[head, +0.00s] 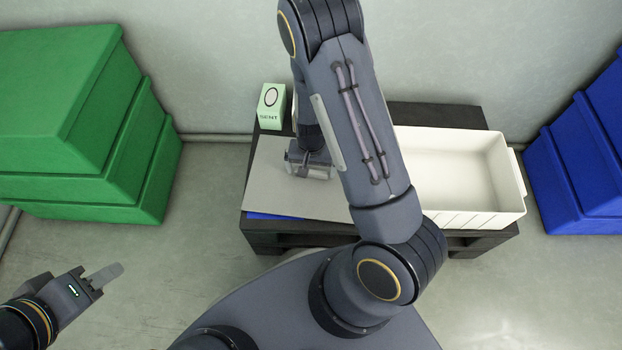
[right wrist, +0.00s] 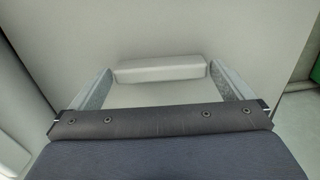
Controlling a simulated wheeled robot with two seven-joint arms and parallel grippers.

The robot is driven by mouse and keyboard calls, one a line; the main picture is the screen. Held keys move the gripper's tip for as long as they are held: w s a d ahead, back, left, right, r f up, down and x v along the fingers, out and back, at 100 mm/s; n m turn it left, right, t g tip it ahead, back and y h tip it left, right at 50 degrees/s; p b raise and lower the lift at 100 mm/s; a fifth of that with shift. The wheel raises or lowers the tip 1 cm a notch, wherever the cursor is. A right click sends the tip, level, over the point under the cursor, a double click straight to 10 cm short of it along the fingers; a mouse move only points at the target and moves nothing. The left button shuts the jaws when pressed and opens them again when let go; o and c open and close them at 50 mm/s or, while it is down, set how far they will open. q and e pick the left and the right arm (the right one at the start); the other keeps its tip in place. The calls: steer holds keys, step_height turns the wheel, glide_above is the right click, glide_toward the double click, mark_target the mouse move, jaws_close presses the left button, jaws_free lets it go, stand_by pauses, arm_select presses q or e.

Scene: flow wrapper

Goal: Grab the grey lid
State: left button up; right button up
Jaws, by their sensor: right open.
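The grey lid (head: 270,185) lies flat on the left part of the dark low table, with a bit of blue showing under its front edge. In the right wrist view the lid (right wrist: 240,40) fills most of the picture, with a raised grey handle bar (right wrist: 158,68) on it. My right gripper (head: 308,172) is over the lid. In the right wrist view its two fingers (right wrist: 158,88) are apart, one at each end of the handle, not closed on it. My left gripper (head: 105,276) is off to the left, away from the table; its finger gap is not clear.
A white open bin (head: 460,218), empty where visible, stands on the right of the dark table (head: 430,115). A pale green carton (head: 270,107) stands behind the lid. Green crates (head: 80,140) are stacked left, blue crates (head: 590,150) right. My right arm hides the middle.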

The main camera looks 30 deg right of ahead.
steer(key=shift+f, duration=0.6)
steer(key=shift+r, duration=0.1)
steer(key=c, duration=0.9)
steer(key=shift+r, duration=0.15)
